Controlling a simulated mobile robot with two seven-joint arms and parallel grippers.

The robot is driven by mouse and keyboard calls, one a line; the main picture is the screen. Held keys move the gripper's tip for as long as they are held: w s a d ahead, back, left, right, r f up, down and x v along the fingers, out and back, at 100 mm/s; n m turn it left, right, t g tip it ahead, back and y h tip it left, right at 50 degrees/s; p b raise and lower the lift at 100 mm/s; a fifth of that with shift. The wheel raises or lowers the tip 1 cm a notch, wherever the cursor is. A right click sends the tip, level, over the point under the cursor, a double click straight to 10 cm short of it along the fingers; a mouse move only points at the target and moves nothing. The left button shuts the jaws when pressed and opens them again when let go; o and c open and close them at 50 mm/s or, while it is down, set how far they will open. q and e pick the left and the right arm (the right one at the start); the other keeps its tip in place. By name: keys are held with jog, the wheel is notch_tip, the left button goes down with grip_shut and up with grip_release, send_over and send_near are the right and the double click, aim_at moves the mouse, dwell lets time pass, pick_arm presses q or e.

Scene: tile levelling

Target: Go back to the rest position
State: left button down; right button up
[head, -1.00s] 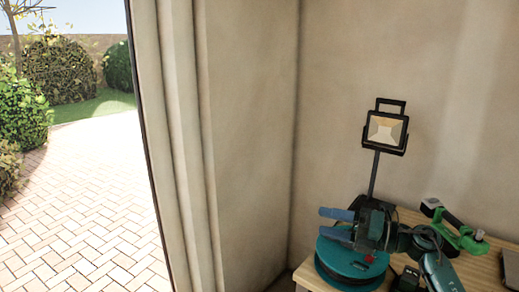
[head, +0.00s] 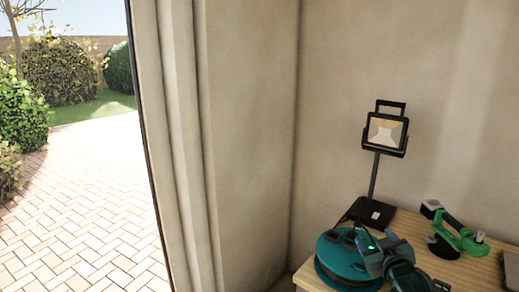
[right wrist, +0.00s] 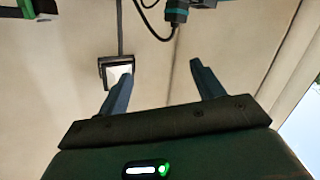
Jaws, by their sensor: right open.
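My right gripper (head: 369,246) shows in the head view as a dark and teal body with a small green light. It overlaps the right part of the teal cable reel (head: 335,262); whether it touches cannot be told. Its fingers are hard to make out there. In the right wrist view my right gripper (right wrist: 161,66) has its two blue fingers spread apart, with only wall visible between them. My left gripper is in neither view.
A work lamp (head: 386,132) stands at the back of the wooden bench (head: 405,222). A green power tool (head: 462,237) lies to the right. The lamp also shows upside down in the wrist view (right wrist: 118,75). Paving (head: 80,220) lies outside at left.

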jog(key=s+a+f+g+y, duration=0.1)
jog(key=s+a+f+g, duration=0.1)
jog(key=s+a+f, duration=0.45)
jog(key=s+a+f+g+y, duration=0.15)
jog(key=s+a+f, duration=0.25)
jog(key=s+f, duration=0.55)
jog(key=s+a+g, duration=0.1)
jog(key=s+a, duration=0.2)
jog(key=s, duration=0.6)
jog(key=s+a+f+g+y, duration=0.1)
jog(key=s+a, duration=0.2)
jog(key=s, duration=0.6)
jog(key=shift+s+f, duration=0.25)
